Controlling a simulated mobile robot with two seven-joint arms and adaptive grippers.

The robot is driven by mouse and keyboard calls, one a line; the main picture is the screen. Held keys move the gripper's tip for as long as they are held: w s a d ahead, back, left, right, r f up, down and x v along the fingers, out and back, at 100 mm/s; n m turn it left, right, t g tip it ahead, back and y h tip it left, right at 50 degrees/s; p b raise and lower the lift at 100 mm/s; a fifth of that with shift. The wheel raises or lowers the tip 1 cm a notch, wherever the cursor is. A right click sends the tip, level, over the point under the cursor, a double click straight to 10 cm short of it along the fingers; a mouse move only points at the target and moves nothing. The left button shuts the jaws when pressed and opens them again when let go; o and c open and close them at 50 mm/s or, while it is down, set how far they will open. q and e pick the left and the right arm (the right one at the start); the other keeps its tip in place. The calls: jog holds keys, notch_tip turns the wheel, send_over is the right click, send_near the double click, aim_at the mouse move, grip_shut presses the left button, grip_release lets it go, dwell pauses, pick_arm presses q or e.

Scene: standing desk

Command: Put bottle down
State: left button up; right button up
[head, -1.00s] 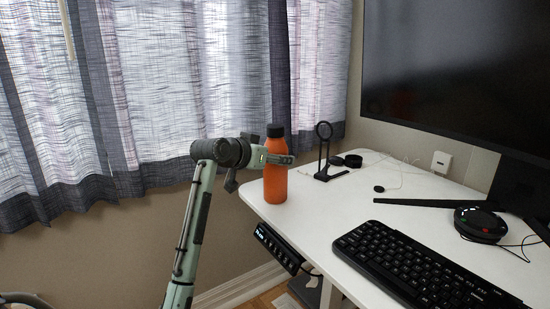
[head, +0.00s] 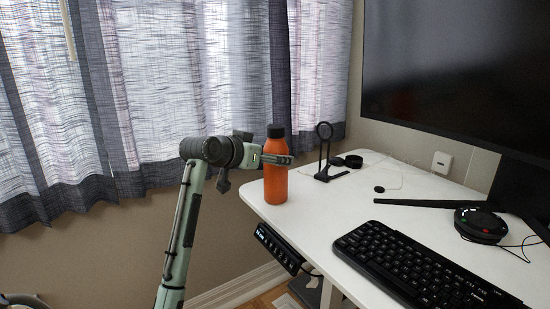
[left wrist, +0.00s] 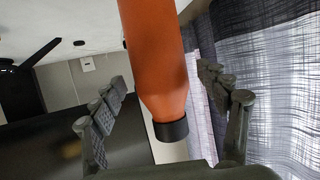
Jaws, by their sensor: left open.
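The orange bottle (head: 275,186) with a black cap stands upright on the white desk (head: 310,222), near its left edge. In the left wrist view the bottle (left wrist: 158,60) appears upside down between the two fingers. My left gripper (head: 280,159) comes in from the left at the height of the bottle's upper part. In the left wrist view my left gripper (left wrist: 163,80) is open, with a gap between the bottle and the finger on each side. My right gripper is not in view.
A black stand with a ring (head: 324,152) is just right of the bottle. A black keyboard (head: 415,268), a round black device (head: 480,222) and a large monitor (head: 455,75) occupy the right side. Curtains (head: 150,90) hang behind. The desk between bottle and keyboard is clear.

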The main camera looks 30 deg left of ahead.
pick_arm(q)
jog(key=v, duration=0.9)
jog(key=shift+s, duration=0.2)
jog(key=shift+r, duration=0.1)
